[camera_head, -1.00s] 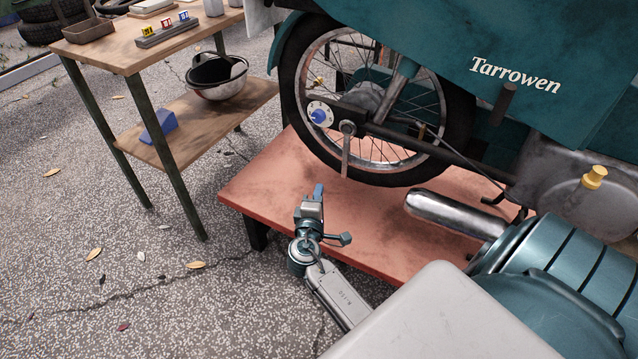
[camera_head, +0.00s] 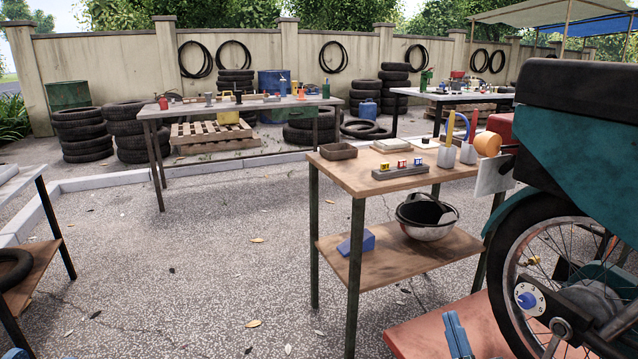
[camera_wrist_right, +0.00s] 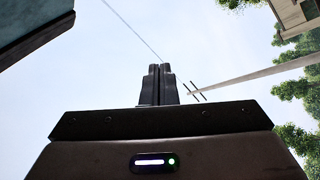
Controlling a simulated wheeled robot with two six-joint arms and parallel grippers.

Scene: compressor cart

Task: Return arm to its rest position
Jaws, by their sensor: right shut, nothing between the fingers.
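The teal vehicle's spoked wheel (camera_head: 575,290) stands close to the right of my right gripper. A wooden table (camera_head: 350,175) with a lower shelf stands just beyond it. Another table (camera_head: 240,103) stands farther back.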

